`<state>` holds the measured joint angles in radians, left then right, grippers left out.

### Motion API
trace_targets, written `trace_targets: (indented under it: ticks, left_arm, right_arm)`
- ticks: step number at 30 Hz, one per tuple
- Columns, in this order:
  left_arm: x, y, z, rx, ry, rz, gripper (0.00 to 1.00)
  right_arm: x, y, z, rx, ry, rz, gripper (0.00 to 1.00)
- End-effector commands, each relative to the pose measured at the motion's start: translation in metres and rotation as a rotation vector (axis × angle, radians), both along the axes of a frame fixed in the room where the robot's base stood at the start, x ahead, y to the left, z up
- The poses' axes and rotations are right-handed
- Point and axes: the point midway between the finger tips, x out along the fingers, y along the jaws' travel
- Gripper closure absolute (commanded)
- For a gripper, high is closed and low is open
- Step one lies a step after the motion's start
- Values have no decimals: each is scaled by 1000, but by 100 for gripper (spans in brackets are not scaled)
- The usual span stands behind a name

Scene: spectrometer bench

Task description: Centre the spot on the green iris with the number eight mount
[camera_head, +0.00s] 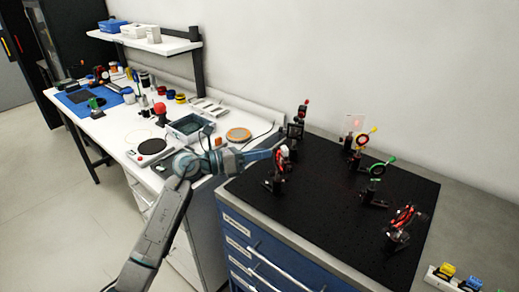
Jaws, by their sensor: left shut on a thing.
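The green iris (377,170) stands on a dark post on the black board, right of centre. A mount with red and white parts (278,178) stands near the board's left edge. My left gripper (281,154) reaches in from the left and is shut at the top of this mount. Which part it grips is too small to tell. No number is readable on any mount, and I cannot make out a light spot on the green iris. My right gripper is not in view.
A yellow-and-red ringed iris (361,140) and a tall dark mount (296,126) stand behind. Another red mount (402,222) stands at the front right of the black board (330,225). A white bench (225,115) with tools lies left. The board's front middle is clear.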

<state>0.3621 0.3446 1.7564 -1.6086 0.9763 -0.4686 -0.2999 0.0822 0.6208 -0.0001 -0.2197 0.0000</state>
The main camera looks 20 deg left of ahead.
Motion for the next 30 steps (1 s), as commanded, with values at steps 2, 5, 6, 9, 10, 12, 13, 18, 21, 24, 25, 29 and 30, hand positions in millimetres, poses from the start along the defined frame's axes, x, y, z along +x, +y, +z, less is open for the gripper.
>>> trace_targets:
  ticks: [2, 5, 6, 9, 10, 12, 13, 18, 21, 24, 25, 29, 30]
  left_arm:
    - [0, 0, 5, -37, 50, 1, 100]
    - [0, 0, 4, -82, 111, 2, 100]
    - [0, 0, 4, -99, 134, 2, 100]
    - [0, 0, 4, -138, 185, 2, 100]
    - [0, 0, 4, -148, 199, 2, 100]
    - [0, 0, 3, -169, 227, 2, 100]
    - [0, 0, 3, -177, 238, 2, 100]
    - [1, 0, 2, -208, 281, 3, 100]
    - [1, 0, 2, -219, 296, 3, 100]
    - [1, 0, 1, -224, 302, 3, 100]
    - [1, 0, 1, -225, 302, 3, 100]
    - [1, 0, 1, -226, 303, 3, 100]
    - [1, 0, 1, -226, 303, 3, 100]
  right_arm:
    - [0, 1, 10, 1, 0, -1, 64]
    - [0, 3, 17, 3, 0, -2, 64]
    - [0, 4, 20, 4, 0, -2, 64]
    - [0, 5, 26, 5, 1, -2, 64]
    - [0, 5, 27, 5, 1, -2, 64]
    - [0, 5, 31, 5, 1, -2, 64]
    - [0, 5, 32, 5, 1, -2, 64]
    - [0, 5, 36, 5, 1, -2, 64]
    - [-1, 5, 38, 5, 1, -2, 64]
    - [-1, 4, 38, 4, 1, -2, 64]
    - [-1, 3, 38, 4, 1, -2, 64]
    - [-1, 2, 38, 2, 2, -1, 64]
    - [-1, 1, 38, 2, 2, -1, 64]
